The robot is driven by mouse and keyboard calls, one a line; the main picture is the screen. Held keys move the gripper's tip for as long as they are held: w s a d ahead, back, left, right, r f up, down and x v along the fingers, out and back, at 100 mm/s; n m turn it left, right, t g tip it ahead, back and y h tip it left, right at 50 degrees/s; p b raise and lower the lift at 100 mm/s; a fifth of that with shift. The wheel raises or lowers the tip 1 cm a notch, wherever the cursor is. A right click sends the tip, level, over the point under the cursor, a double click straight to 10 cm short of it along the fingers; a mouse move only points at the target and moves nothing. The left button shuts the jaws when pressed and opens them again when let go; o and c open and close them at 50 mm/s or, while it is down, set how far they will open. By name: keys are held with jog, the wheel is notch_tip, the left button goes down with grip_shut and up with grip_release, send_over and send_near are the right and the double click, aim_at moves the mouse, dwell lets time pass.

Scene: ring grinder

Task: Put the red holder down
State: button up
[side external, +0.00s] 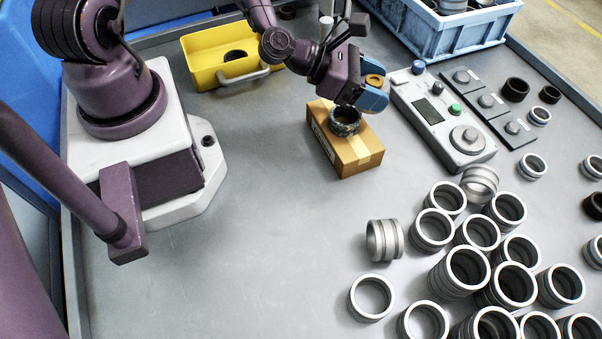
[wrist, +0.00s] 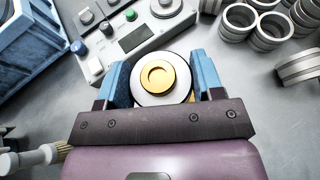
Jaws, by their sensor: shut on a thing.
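My gripper (side external: 373,94) has blue fingers and is shut on a round piece, which I take to be the holder (side external: 375,80). In the wrist view, this holder (wrist: 168,75) shows a gold centre on a wide pale disc, between the two blue fingers (wrist: 158,88). No red shows on it, and its underside is hidden. In the side view, my gripper is just above the right edge of a cardboard box (side external: 350,157). A dark metal ring (side external: 344,121) is on top of the box, below and left of the fingers. I cannot tell whether the holder touches anything below.
A control panel (side external: 440,112) with buttons stands right of the box. A yellow tray (side external: 205,65) is behind left, and a blue crate (side external: 425,35) behind right. Several metal rings (side external: 470,270) crowd the front right. The grey table left of the rings is clear.

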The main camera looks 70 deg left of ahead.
jog(key=s+d+f+m+g+h, duration=0.1)
jog(key=s+d+m+g+h, duration=0.1)
jog(key=s+d+m+g, duration=0.2)
jog(key=s+d+f+m+g+h, duration=0.2)
jog(key=s+d+m+g, duration=0.2)
jog(key=s, duration=0.5)
jog(key=s+d+f+m+g+h, duration=0.2)
jog(key=s+d+m+g+h, duration=0.1)
jog(key=s+d, duration=0.3)
jog(key=shift+s+d+m+g, duration=0.4)
jog(key=shift+d+m, duration=0.05)
jog(key=shift+m, duration=0.15)
jog(key=shift+f, duration=2.35)
jog(key=shift+f, duration=0.2)
jog(key=o, duration=1.4)
